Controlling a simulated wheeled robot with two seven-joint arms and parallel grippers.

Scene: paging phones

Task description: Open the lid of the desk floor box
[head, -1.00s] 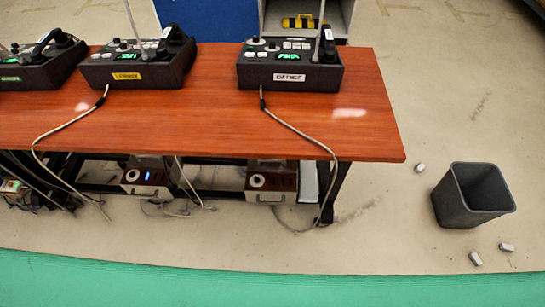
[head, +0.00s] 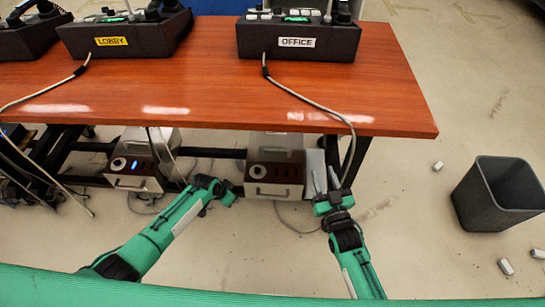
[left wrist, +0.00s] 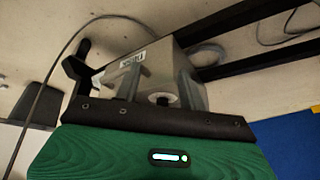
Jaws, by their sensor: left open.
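Two boxes stand on the floor under the desk: a left box (head: 127,184) with a blue light and a right box (head: 262,190), each with a brown panel, knob and front handle. I cannot tell from the head view which one is the desk floor box. My left gripper (head: 226,192) is between them, its fingers hard to make out. In the left wrist view, a grey box (left wrist: 190,64) with an upside-down label is beyond the open left fingers (left wrist: 158,82); contact is unclear. My right gripper (head: 325,178) is right of the right box, fingers apart and empty.
The red-brown desk (head: 200,95) overhangs the boxes and carries paging phones, including LOBBY (head: 108,41) and OFFICE (head: 296,42). A cable (head: 318,108) hangs near my right gripper. A dark bin (head: 468,205) stands at right, with small pieces on the floor around it.

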